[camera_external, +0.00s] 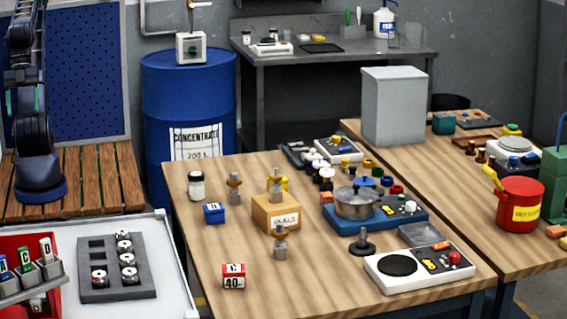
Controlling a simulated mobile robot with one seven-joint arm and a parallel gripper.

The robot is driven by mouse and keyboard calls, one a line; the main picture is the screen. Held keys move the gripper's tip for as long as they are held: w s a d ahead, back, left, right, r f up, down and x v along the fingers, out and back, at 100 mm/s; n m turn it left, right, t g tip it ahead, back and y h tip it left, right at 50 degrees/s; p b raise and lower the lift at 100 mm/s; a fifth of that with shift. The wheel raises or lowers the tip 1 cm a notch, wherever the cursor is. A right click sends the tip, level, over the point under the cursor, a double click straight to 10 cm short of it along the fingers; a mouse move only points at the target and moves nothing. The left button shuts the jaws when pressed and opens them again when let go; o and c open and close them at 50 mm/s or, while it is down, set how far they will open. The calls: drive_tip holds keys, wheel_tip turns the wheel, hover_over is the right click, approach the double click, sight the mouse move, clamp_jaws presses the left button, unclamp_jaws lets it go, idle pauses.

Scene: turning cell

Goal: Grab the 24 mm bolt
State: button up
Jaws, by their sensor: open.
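Several metal bolt-like pieces stand upright on the wooden table (330,285). One brownish-grey piece (235,187) is at the back left, one (275,184) is at the tan box labelled "SKILLS" (275,214), and a grey one (280,241) is in front of that box. I see no size marking on them, so I cannot tell which is the 24 mm bolt. My dark arm (33,132) rises at the far left above a blue round base and leaves the picture at the top. My gripper is out of view.
A blue box (214,213), white jar (196,185) and red-white block (233,276) stand near the pieces. A grey tray (112,290) lies left. The table's front middle is clear.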

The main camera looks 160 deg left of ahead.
drive_tip(key=w+a+n+g, duration=0.1)
drive_tip(key=w+a+n, duration=0.65)
drive_tip(key=a, duration=0.55)
drive_tip(key=w+a+n+g, duration=0.2)
drive_tip(key=w+a+n, duration=0.6)
drive_tip(key=a, duration=0.5)
drive_tip(key=n+g, duration=0.2)
drive_tip(key=n, duration=1)
hover_over(234, 173)
wheel_tip(234, 173, down, 15)
drive_tip(key=f, duration=0.5)
drive_tip(key=shift+w+d, duration=0.2)
drive_tip(key=shift+d, duration=0.1)
drive_tip(key=shift+s+a+f, duration=0.1)
drive_tip(key=shift+a+f, duration=0.05)
drive_tip(key=shift+f, duration=1.2)
drive_tip(key=shift+s+a+f, duration=0.1)
drive_tip(key=shift+f, duration=1.2)
